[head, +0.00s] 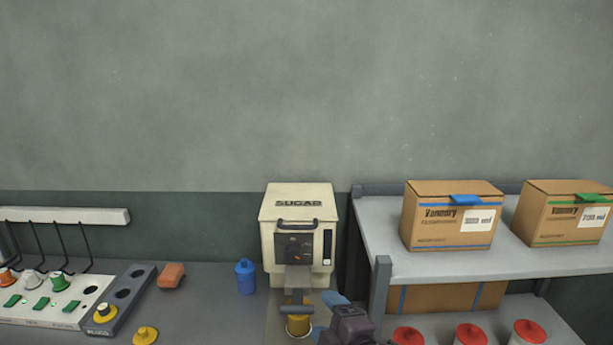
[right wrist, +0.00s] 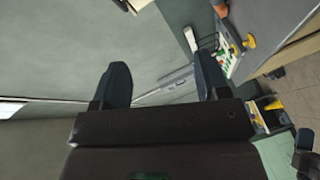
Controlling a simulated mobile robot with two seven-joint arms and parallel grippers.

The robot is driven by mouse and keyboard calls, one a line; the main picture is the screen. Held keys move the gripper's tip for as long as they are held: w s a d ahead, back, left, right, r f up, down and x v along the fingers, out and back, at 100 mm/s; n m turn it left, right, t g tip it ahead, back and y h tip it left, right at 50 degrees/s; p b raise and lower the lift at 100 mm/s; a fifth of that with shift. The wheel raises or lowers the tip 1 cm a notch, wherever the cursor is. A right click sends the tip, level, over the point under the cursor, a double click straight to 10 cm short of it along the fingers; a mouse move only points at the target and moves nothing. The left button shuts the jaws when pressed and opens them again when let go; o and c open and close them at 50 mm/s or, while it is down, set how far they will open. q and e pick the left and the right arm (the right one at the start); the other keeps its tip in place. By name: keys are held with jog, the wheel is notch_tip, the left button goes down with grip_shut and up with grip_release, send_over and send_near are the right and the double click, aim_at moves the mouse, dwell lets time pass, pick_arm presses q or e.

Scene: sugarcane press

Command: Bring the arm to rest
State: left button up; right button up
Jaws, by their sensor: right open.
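My right gripper (head: 325,316) shows at the bottom of the head view, just in front of the cream sugar press (head: 297,235). Its blue fingers are spread beside a yellow cup-like piece (head: 298,323) under the press spout; I cannot tell if they touch it. In the right wrist view the two fingers of my right gripper (right wrist: 164,85) stand wide apart with nothing between them. My left gripper is not in the head view.
A blue canister (head: 245,276) stands left of the press. A grey shelf (head: 400,262) at right bears two cardboard boxes (head: 450,222), with red-lidded jars (head: 471,334) below. A white panel (head: 60,305) with colored knobs is at left. An orange-red block (head: 171,275) lies on the counter.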

jog(key=s+d+f+m+h, duration=0.2)
jog(key=d+f+m, duration=0.4)
jog(key=d+m, duration=0.1)
jog(key=s+d+f+m+h, duration=0.1)
jog(key=s+d+f+m, duration=0.2)
jog(key=d+f+m, duration=0.3)
jog(key=s+d+f+m+g+h, duration=0.1)
jog(key=s+d+f+m+h, duration=0.1)
jog(key=s+d+f, duration=0.3)
jog(key=s+d+f+m+g+h+b, duration=0.1)
jog(key=s+d+f, duration=0.4)
jog(key=s, duration=0.5)
notch_tip(320, 180, down, 3)
jog(key=shift+s+d+r+m+g+h, duration=0.15)
jog(key=shift+s+d+m+g+h, duration=0.2)
jog(key=shift+m+g+h, duration=0.6)
